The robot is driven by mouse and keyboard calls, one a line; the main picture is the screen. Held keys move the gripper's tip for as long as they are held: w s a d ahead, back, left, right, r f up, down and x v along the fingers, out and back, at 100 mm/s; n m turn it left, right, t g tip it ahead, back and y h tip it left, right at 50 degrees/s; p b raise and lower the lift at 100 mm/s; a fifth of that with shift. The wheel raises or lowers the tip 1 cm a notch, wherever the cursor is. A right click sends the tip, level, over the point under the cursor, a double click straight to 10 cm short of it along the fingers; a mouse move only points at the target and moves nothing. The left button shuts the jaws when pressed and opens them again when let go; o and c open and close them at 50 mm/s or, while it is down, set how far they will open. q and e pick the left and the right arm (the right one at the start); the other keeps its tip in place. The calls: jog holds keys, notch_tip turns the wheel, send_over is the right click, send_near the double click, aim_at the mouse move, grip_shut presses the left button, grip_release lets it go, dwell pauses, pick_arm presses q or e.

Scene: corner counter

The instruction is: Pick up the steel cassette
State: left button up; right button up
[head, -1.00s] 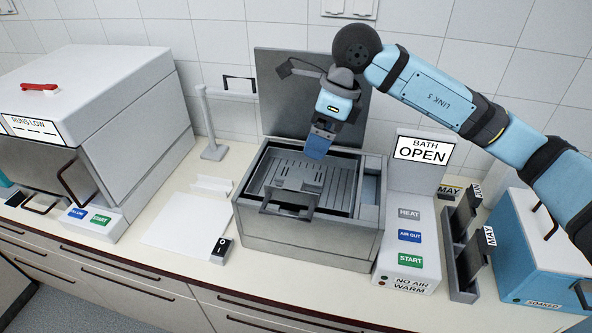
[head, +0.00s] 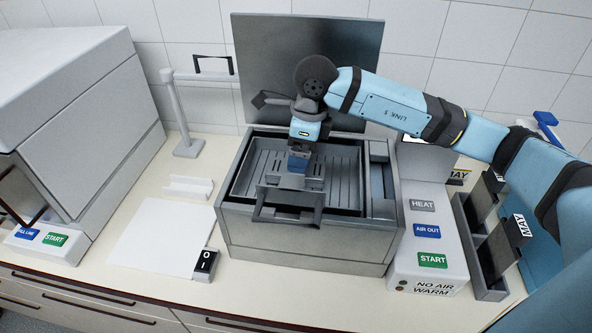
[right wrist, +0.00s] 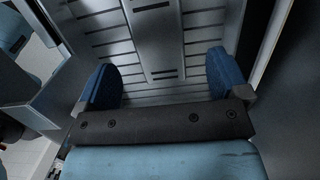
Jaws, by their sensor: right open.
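The steel cassette appears to be the grey ribbed, slotted piece (head: 258,172) lying flat inside the open bath (head: 300,245). A raised plate with dark slots and a dark handle loop (head: 285,214) are at its front. My right gripper (head: 298,165) points down over its middle, with blue fingers. In the right wrist view the fingers (right wrist: 165,85) are spread apart, with the ribbed steel surface (right wrist: 200,45) and its slotted centre strip behind them. Nothing is held between them. I cannot tell whether the fingertips touch the steel. My left gripper is not in view.
The bath's raised lid (head: 260,60) stands behind my right arm. A control panel (head: 425,245) and a dark rack with cards (head: 490,250) stand to the right. A white mat (head: 160,240) lies left of the bath, beside a large grey machine (head: 80,120).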

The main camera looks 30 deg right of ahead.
aim_at(314, 175)
jog(key=shift+w+a+f+p, duration=0.1)
jog(key=shift+a+f+p, duration=0.1)
jog(key=shift+f, duration=0.75)
jog(key=shift+w+a+f+p, duration=0.1)
jog(key=shift+f+p, duration=0.15)
jog(key=shift+f, duration=0.7)
jog(key=shift+w+a+f+p, duration=0.1)
jog(key=shift+a+f+p, duration=0.1)
jog(key=shift+f, duration=0.75)
jog(key=c, duration=1.1)
